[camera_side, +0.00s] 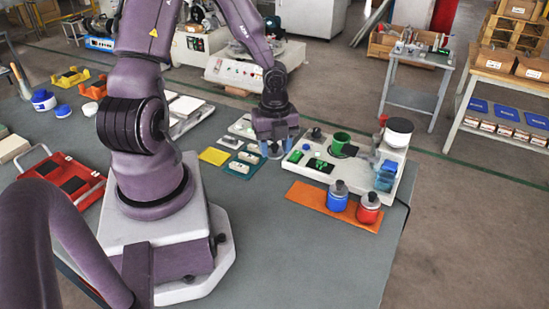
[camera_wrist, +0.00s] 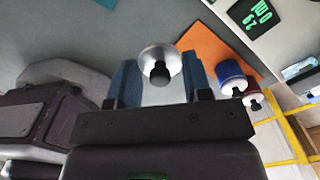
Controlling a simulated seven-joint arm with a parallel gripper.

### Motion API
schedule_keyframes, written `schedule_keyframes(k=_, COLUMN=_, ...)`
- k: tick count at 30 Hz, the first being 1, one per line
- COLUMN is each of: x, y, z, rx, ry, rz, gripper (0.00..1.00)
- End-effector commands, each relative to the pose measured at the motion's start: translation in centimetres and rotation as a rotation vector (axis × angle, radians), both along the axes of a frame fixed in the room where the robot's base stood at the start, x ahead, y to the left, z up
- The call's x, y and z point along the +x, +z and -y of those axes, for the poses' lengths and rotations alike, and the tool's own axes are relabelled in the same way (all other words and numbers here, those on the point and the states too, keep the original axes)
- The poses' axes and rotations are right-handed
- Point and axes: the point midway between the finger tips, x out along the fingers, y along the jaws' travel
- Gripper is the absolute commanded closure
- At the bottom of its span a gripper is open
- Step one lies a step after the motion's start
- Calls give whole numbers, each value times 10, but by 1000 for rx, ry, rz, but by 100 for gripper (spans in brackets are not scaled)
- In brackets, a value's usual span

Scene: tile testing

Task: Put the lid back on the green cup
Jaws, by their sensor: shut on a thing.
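The green cup (camera_side: 341,143) stands upright and open-topped on the white device (camera_side: 378,170) at the right of the table in the side view. My gripper (camera_side: 274,148) hangs to the left of the cup, over the table beside the device. In the wrist view, my gripper (camera_wrist: 160,75) has its blue fingers on either side of a round silver-grey lid (camera_wrist: 158,56) with a black knob, and is shut on it. The lid is apart from the cup. The cup cannot be made out in the wrist view.
A blue cup (camera_side: 337,200) and a red cup (camera_side: 368,213), both lidded, stand on an orange mat (camera_side: 306,195) in front of the device. A yellow pad (camera_side: 213,156) and a teal tray (camera_side: 243,166) lie left of my gripper.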

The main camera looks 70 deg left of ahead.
Motion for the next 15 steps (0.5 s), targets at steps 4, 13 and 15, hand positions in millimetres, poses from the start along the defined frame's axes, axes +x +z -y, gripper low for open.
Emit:
schedule_keyframes(k=4, x=20, y=9, z=-8, rx=11, ry=-3, rz=6, gripper=77)
schedule_keyframes(k=13, x=119, y=28, z=-35, rx=33, ry=-7, rz=8, gripper=77)
schedule_keyframes(k=15, x=141, y=33, z=-39, rx=29, ry=-6, rz=6, gripper=77)
